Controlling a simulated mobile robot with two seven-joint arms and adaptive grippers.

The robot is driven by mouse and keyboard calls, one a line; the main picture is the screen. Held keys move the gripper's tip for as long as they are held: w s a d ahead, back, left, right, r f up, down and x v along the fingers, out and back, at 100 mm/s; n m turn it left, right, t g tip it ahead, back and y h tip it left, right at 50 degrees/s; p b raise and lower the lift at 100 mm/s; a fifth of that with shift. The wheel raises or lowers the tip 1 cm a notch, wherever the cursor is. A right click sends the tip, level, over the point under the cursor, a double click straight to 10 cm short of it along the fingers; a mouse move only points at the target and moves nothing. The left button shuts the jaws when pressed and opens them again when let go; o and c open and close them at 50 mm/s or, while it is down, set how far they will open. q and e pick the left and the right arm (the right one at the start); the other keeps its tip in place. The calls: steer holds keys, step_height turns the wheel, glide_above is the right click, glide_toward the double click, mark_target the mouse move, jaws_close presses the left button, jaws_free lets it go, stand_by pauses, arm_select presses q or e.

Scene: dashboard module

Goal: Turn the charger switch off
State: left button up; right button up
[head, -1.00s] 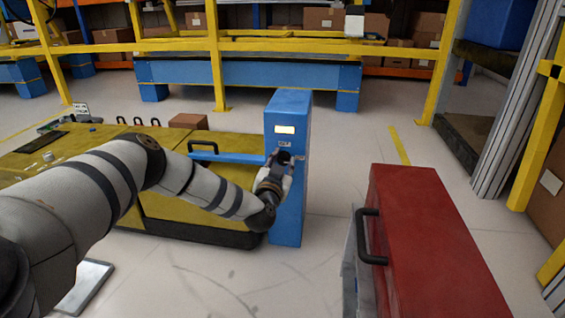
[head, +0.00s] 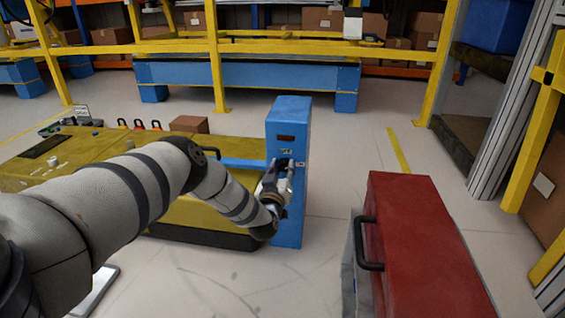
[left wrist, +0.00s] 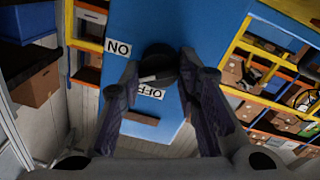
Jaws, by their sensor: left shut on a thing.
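The blue charger post (head: 289,215) stands upright at the end of the yellow machine. Its small display window (head: 285,138) is dark. In the left wrist view, the charger switch is a black round knob (left wrist: 158,62) with a white mark on its lower left edge. An ON label (left wrist: 118,47) and an OFF label (left wrist: 150,92) show upside down beside it. My left gripper (head: 283,166) is at the post's front face, shut on the knob, its fingers (left wrist: 160,88) on either side. My right gripper is out of view.
A red cabinet (head: 420,235) with a black handle stands at front right. Floor is clear between post and cabinet. Yellow rails (head: 250,48) run behind.

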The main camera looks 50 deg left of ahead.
arm_select(q)
steer(key=n, duration=0.6)
steer(key=shift+f+y, duration=0.2)
steer(key=shift+y, duration=0.2)
steer(key=n+b, duration=0.1)
steer(key=n, duration=0.4)
steer(key=shift+f+n, duration=0.1)
steer(key=shift+n, duration=0.3)
steer(key=shift+d, duration=0.1)
steer(key=o, duration=1.2)
steer(key=shift+c, duration=0.2)
steer(key=v, duration=1.2)
